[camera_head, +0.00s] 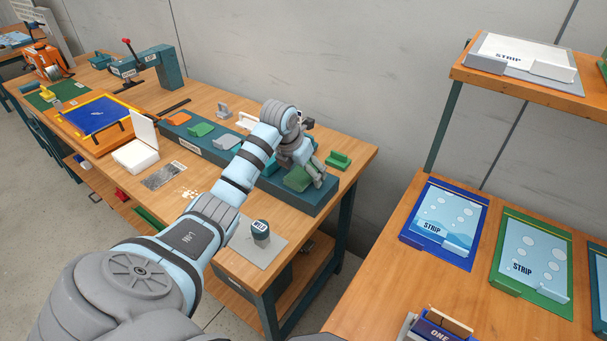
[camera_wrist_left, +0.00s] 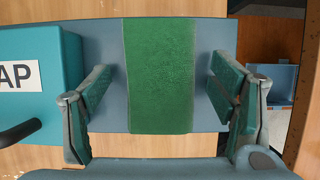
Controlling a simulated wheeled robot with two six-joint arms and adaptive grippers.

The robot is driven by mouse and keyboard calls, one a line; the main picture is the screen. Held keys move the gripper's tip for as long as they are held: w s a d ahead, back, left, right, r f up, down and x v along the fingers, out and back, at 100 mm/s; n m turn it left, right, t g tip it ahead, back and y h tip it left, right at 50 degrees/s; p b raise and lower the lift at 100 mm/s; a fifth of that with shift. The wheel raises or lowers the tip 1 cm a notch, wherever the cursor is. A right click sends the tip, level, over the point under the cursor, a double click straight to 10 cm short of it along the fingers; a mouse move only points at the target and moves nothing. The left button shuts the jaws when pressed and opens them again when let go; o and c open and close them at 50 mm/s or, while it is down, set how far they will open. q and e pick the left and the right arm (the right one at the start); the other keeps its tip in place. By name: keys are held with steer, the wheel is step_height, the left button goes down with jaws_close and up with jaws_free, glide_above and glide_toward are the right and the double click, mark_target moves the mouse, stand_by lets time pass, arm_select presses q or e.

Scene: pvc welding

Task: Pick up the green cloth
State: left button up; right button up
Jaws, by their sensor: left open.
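The green cloth (camera_wrist_left: 161,75) lies as a flat, textured rectangle on a blue-grey surface, centred in the left wrist view. In the head view the green cloth (camera_head: 296,180) shows near the right end of a long dark tray, partly hidden by my gripper. My left gripper (camera_wrist_left: 160,88) is open, with one finger on each side of the cloth and a visible gap to both edges. In the head view my left gripper (camera_head: 312,172) is over the tray's right end. Whether the fingertips touch the surface is unclear. My right gripper is not in view.
A teal block marked "AP" (camera_wrist_left: 38,85) stands close to the left finger. The long dark tray (camera_head: 316,203) holds other coloured pieces, including an orange one (camera_head: 178,118). A small green piece (camera_head: 338,159) sits behind the gripper. A dark-topped stamp (camera_head: 260,230) stands on a grey plate.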

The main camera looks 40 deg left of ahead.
arm_select(q)
steer(key=shift+c, duration=0.3)
steer(key=c, duration=1.2)
steer(key=shift+r, duration=0.1)
steer(key=shift+r, duration=0.2)
step_height(320, 180, up, 14)
steer(key=p, duration=0.3)
step_height(320, 180, up, 6)
steer(key=p, duration=0.5)
glide_above(303, 171)
